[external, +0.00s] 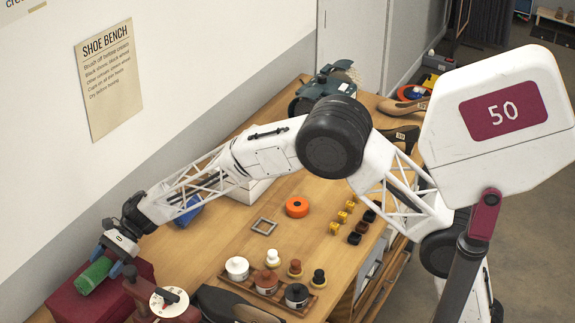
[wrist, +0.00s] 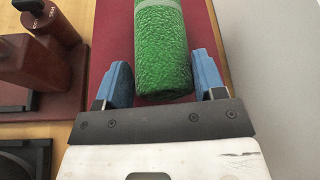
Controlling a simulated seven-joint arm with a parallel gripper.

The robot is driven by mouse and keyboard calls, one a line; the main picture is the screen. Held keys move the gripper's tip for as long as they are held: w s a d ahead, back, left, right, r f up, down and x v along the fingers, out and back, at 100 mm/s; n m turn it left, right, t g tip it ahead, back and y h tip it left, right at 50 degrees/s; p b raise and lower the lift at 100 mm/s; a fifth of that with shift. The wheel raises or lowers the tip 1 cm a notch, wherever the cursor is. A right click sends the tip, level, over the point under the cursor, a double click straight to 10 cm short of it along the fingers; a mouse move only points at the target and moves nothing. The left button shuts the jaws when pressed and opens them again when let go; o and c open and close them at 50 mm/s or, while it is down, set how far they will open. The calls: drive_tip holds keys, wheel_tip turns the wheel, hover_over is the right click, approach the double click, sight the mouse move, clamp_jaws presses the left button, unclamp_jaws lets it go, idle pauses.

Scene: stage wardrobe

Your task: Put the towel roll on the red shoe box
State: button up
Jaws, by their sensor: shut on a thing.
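The green towel roll (external: 94,275) is held between the blue fingers of my gripper (external: 104,262) at the lower left of the external view. In the wrist view the towel roll (wrist: 162,50) lies lengthwise between the fingertips of my gripper (wrist: 163,80), its near end facing the camera. The dark red shoe box (external: 62,303) is directly under the roll. The top of the red shoe box (wrist: 110,45) shows on both sides of the roll in the wrist view. I cannot tell whether the roll touches the lid.
A dark red device with a white dial (external: 169,301) stands close to the box's right. A wooden tray (external: 222,277) with jars, an orange ring (external: 297,207), a grey square frame (external: 263,226) and several small blocks are on the bench. The wall is close on the left.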

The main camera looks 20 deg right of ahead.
drive_tip(key=shift+f, duration=0.1)
drive_tip(key=o, duration=0.9)
drive_tip(key=shift+w+d, duration=0.1)
drive_tip(key=v, duration=1.1)
drive_tip(key=shift+w+d+r, duration=0.25)
idle(0.5)
